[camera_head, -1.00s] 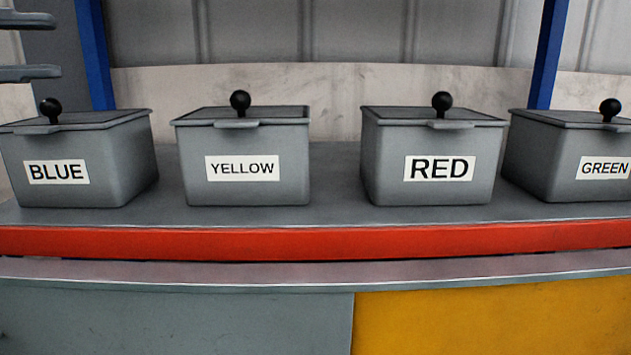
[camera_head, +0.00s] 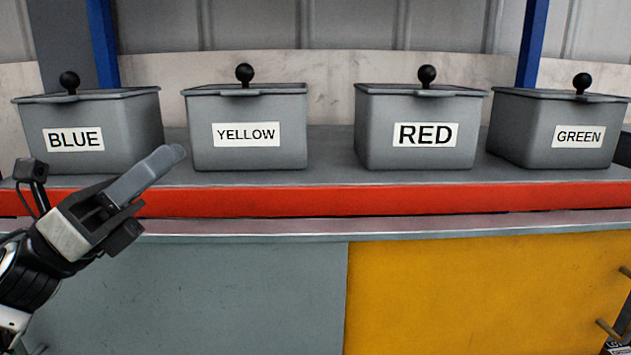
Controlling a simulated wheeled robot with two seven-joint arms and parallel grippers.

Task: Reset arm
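My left gripper (camera_head: 172,155) is at the left, in front of the bench edge and below the blue box. Its grey fingers point up and to the right and overlap in this view, so the gap between them cannot be seen. Nothing shows in its grasp. My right gripper is not in view.
Grey lidded boxes with black knobs stand in a row on the bench (camera_head: 330,175): BLUE (camera_head: 120,115), YELLOW (camera_head: 250,155), RED (camera_head: 415,158) and GREEN (camera_head: 555,110). Their lids are on. The bench has a red front edge (camera_head: 350,200). Space before the right half looks clear.

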